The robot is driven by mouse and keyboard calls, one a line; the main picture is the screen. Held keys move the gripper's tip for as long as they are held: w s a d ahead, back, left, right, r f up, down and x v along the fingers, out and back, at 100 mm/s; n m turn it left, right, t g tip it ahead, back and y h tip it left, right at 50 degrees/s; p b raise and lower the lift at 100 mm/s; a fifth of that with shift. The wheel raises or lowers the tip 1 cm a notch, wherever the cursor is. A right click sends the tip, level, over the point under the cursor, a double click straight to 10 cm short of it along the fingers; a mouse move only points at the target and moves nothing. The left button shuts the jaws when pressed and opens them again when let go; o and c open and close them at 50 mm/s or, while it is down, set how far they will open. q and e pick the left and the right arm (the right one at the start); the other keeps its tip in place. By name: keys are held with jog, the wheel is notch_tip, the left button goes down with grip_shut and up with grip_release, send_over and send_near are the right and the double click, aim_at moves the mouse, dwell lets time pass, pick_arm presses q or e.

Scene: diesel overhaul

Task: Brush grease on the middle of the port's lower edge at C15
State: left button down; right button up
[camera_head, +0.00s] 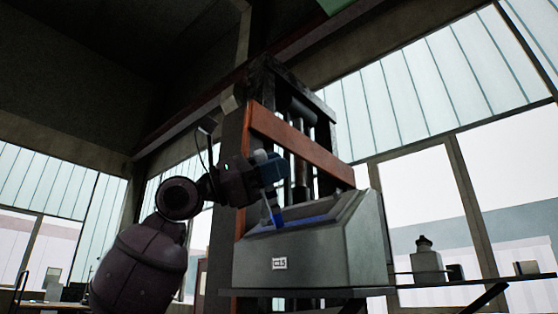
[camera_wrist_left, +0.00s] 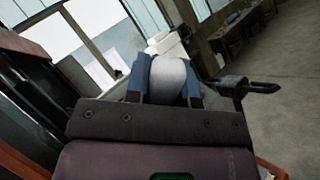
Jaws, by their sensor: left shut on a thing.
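The grey housing marked C15 (camera_head: 325,262) stands on a ledge in the head view, its sloped top facing me. A blue strip (camera_head: 318,219) lies along the port's lower edge. My left gripper (camera_head: 270,168) is above the left part of that edge, shut on a brush. The brush (camera_head: 265,206) points down, its blue lower end at the strip's left part; I cannot tell whether it touches. In the left wrist view a pale rounded piece (camera_wrist_left: 168,77) sits between the two blue fingers. The brush tip is hidden there. My right gripper is out of view.
An orange-brown bar (camera_head: 300,147) crosses above the port, in front of dark vertical columns. A small grey canister (camera_head: 426,262) stands on the shelf to the right.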

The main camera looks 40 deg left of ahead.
pick_arm(q)
jog(key=a+p, duration=0.2)
jog(key=a, duration=0.4)
jog(key=shift+w+a, duration=0.25)
jog(key=shift+a, duration=0.15)
dwell(0.4)
jog(key=shift+r, duration=0.2)
jog(key=shift+s+a+r+p, duration=0.1)
jog(key=shift+s+r+p, duration=0.85)
jog(key=shift+r, duration=0.2)
jog(key=shift+s+r+p, duration=0.85)
jog(key=shift+s+r, duration=0.05)
jog(key=shift+r, duration=0.25)
jog(key=shift+s+a+r+p, duration=0.1)
jog(key=shift+s+r+p, duration=0.35)
jog(key=shift+r, duration=0.15)
jog(key=shift+s+r+p, duration=0.4)
jog(key=shift+r, duration=0.2)
